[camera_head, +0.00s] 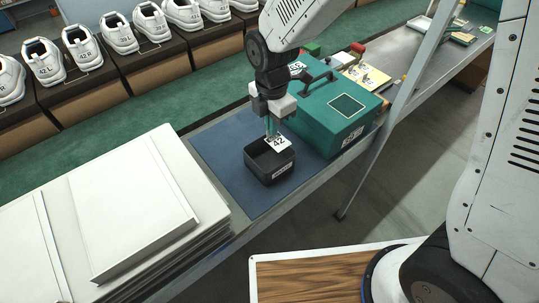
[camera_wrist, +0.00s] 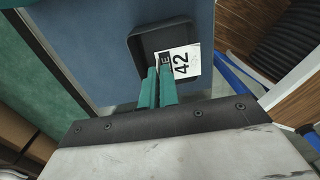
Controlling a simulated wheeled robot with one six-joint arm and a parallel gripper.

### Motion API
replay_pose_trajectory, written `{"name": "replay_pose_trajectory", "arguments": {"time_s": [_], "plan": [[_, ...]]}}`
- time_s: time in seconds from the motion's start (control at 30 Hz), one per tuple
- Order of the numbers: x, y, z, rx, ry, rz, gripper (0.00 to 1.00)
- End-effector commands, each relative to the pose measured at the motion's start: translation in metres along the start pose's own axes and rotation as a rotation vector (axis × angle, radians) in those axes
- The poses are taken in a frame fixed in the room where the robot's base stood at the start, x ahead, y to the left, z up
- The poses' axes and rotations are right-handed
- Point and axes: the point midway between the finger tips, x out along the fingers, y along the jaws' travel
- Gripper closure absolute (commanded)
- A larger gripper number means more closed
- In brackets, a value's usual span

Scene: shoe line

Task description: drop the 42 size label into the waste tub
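The white 42 size label (camera_head: 278,143) is pinched at the tips of my gripper (camera_head: 270,130). The teal fingers are close together on its edge. In the wrist view the label (camera_wrist: 183,62) shows its black 42 to the right of the fingertips (camera_wrist: 160,76). The waste tub (camera_head: 270,175) is a small black open box with a white tag on its front, standing on the blue mat. The label hangs over the tub's opening. In the wrist view the tub (camera_wrist: 143,43) lies behind the label, and my fingers hide part of it.
A teal case (camera_head: 335,125) with a handle and a 42 tag stands right of the tub. White flat boxes (camera_head: 120,205) are stacked at the left. White shoes (camera_head: 83,48) stand on dark boxes along the back. The blue mat (camera_head: 220,150) is clear left of the tub.

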Motion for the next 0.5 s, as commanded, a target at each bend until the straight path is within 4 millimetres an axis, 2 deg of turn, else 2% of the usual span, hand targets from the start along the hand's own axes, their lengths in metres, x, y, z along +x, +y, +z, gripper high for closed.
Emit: {"name": "replay_pose_trajectory", "arguments": {"time_s": [0.2, 0.5], "plan": [[0.027, -0.001, 0.001, 0.003, 0.000, -0.003, 1.00], [0.041, 0.000, 0.001, 0.005, 0.000, -0.001, 1.00]]}}
